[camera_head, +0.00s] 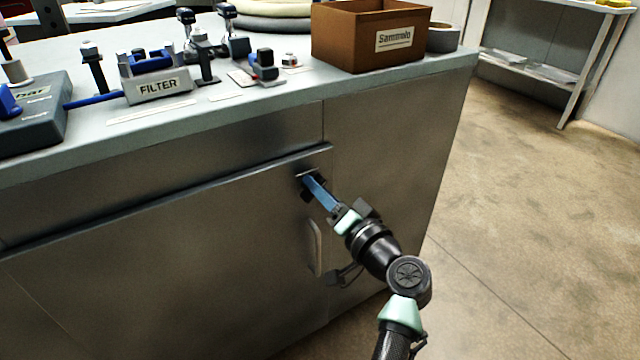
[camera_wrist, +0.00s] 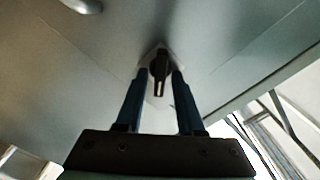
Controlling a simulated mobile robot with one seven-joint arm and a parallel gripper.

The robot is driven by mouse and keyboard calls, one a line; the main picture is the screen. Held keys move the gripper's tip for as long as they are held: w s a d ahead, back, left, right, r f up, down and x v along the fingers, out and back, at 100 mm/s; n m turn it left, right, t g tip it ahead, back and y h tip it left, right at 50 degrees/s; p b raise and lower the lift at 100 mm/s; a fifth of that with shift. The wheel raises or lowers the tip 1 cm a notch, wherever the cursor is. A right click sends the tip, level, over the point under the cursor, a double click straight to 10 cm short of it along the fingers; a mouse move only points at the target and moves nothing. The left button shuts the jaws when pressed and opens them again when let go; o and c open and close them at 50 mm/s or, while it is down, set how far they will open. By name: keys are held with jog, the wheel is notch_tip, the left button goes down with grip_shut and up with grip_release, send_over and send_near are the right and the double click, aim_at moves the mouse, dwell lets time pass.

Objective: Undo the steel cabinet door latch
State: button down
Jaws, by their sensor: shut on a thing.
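The steel cabinet door (camera_head: 170,265) fills the front below the counter and looks closed. Its small black latch (camera_wrist: 160,62) sits near the door's upper right corner, with a slotted tab facing me in the wrist view. My gripper (camera_head: 313,183) reaches the latch from the front right. Its two blue fingers (camera_wrist: 159,82) stand on either side of the latch, shut on it. In the head view the fingers hide most of the latch, so its turn angle is hard to tell.
A vertical door handle (camera_head: 316,248) sits just below my gripper. The overhanging countertop (camera_head: 220,108) is above, with a brown box (camera_head: 350,45), a FILTER holder (camera_head: 158,88) and several tools. Open floor (camera_head: 520,190) lies to the right.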

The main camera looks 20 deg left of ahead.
jog(key=shift+f+m+p, duration=0.15)
jog(key=shift+m+p, duration=1.75)
jog(key=shift+m, duration=2)
jog(key=c, duration=0.9)
grip_release()
jog(key=shift+o, duration=0.2)
jog(key=p+v, duration=0.3)
jog(key=v, duration=1)
